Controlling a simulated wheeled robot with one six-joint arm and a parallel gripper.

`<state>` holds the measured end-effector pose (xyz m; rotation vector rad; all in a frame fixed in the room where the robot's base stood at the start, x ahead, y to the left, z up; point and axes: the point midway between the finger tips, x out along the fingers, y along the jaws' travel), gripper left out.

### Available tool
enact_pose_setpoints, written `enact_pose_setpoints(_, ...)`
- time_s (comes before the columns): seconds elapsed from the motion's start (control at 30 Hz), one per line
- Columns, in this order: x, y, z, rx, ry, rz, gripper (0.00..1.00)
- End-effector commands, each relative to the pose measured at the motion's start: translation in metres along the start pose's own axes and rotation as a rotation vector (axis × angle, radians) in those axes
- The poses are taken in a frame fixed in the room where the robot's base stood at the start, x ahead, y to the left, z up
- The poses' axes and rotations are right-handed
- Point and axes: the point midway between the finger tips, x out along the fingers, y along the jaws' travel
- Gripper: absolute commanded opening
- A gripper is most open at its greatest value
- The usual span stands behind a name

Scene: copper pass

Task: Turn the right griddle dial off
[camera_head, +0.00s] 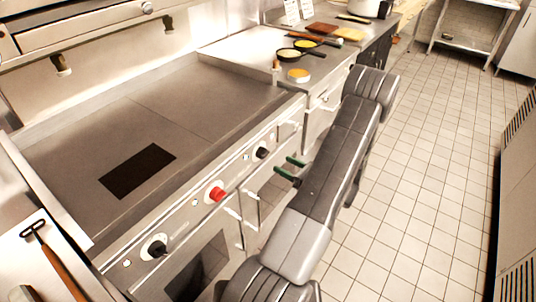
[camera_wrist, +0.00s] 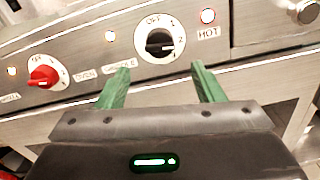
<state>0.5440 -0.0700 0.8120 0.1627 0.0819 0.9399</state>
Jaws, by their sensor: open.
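The right griddle dial (camera_head: 262,152) is a black knob on the front panel, right of a red knob. In the wrist view the dial (camera_wrist: 159,42) sits on a white disc with OFF at the top and numbers down its right side. Its pale pointer mark points to the right, away from OFF. My gripper (camera_head: 283,165) has green fingers and is open in front of the panel. In the wrist view my gripper (camera_wrist: 160,70) has its fingers either side of the dial, lower in the picture, apart from it and empty.
The red oven knob (camera_wrist: 42,77) is left of the dial, and a lit red HOT lamp (camera_wrist: 208,15) is to its right. Another black knob (camera_head: 157,248) is at the panel's left end. The flat griddle (camera_head: 210,90) lies behind. Tiled floor (camera_head: 430,170) is clear at right.

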Motion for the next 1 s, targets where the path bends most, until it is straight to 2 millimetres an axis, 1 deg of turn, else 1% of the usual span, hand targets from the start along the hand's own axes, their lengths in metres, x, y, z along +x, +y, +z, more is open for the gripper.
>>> enact_pose_setpoints(0.03,0.013,0.001,0.002,0.0,0.001,0.005,0.61)
enact_pose_setpoints(0.1,0.028,0.001,0.002,0.0,0.001,0.004,0.61)
enact_pose_setpoints(0.2,0.047,0.001,0.002,0.0,0.001,0.004,0.61)
enact_pose_setpoints(0.33,0.066,0.001,0.001,-0.001,0.002,0.003,0.61)
enact_pose_setpoints(0.5,0.079,0.001,0.001,-0.001,0.001,0.001,0.61)
enact_pose_setpoints(0.8,0.081,0.0,0.0,-0.001,0.001,0.0,0.61)
enact_pose_setpoints(0.83,0.081,0.0,0.0,-0.001,0.001,0.0,0.59)
enact_pose_setpoints(0.87,0.081,0.0,0.0,-0.001,0.001,0.0,0.54)
enact_pose_setpoints(1.0,0.081,0.0,0.0,-0.001,0.001,0.0,0.26)
